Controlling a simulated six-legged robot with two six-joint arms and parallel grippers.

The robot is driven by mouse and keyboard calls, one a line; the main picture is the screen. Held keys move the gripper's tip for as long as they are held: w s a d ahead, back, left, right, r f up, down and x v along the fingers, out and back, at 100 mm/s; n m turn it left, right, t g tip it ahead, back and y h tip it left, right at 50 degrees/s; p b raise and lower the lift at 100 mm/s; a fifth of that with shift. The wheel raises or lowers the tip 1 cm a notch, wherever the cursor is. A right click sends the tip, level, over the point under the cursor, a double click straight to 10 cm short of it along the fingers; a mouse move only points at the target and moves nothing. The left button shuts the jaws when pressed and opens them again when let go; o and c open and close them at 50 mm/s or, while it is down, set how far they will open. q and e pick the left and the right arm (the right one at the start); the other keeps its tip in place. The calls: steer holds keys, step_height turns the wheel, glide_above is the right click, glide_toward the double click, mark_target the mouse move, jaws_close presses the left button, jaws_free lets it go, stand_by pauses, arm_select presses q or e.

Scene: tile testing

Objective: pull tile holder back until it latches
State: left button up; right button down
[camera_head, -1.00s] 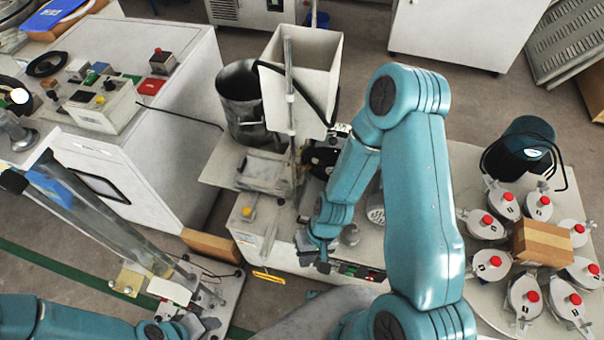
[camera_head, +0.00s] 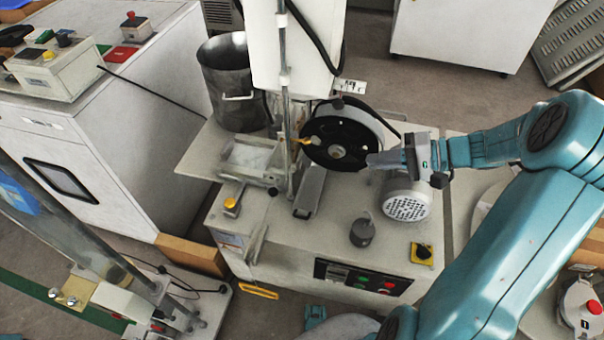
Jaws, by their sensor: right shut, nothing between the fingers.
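What looks like the tile holder (camera_head: 275,178) is a small metal frame with a pale tile in it, on the left side of the abrasion machine's top (camera_head: 215,178). It stands left of a black wheel (camera_head: 343,145), with a thin vertical metal post between. I cannot tell whether it is latched. My right gripper (camera_head: 378,160) is shut and empty. Its fingertips point left, close to the right side of the wheel and above a round perforated motor cover. It is apart from the tile holder. My left gripper is out of view.
A white hopper (camera_head: 290,50) and a steel pot (camera_head: 236,85) stand behind the holder. A grey chute (camera_head: 310,190), a dark knob (camera_head: 362,232) and a button panel (camera_head: 360,282) lie in front. A white cabinet is at left.

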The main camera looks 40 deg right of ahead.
steer(key=d+r+t, duration=0.1)
steer(key=d+r, duration=0.1)
steer(key=b, duration=0.5)
glide_toward(284, 146)
steer(key=w+a+f, duration=0.3)
steer(key=w+f, duration=0.1)
steer(key=f, duration=0.1)
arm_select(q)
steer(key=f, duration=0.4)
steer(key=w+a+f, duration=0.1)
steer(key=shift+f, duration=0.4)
arm_select(e)
steer(key=shift+a, duration=0.2)
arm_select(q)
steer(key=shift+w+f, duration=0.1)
arm_select(e)
steer(key=shift+w+a, duration=0.1)
steer(key=shift+w, duration=0.05)
steer(key=w+a+b, duration=0.2)
steer(key=w+a, duration=0.1)
steer(key=shift+w, duration=0.25)
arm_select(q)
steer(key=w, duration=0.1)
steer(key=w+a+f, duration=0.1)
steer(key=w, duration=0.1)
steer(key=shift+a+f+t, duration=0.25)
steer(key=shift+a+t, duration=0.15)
arm_select(e)
steer(key=shift+s+d, duration=0.1)
steer(key=shift+d, duration=0.05)
